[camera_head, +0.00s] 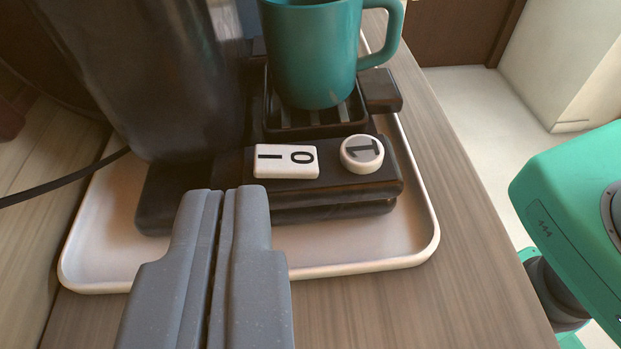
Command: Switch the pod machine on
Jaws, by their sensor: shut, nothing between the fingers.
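The black pod machine (150,75) stands on a white tray. Its low front base carries a white rocker switch (286,162) marked I and 0, with the I at its left end. A round white button (361,154) marked 1 sits to the right of the switch. A teal mug (313,55) stands upright on the machine's drip grate (270,120). My gripper (231,192) is shut and empty, its tips in front of the base, left of and nearer than the switch. I cannot tell which way the switch is tipped.
The tray (425,245) has a raised rim and lies on a wooden counter (480,235). The counter's right edge drops to a pale floor (480,110). A black cable (60,182) runs off to the left. Green parts of my own body show at right.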

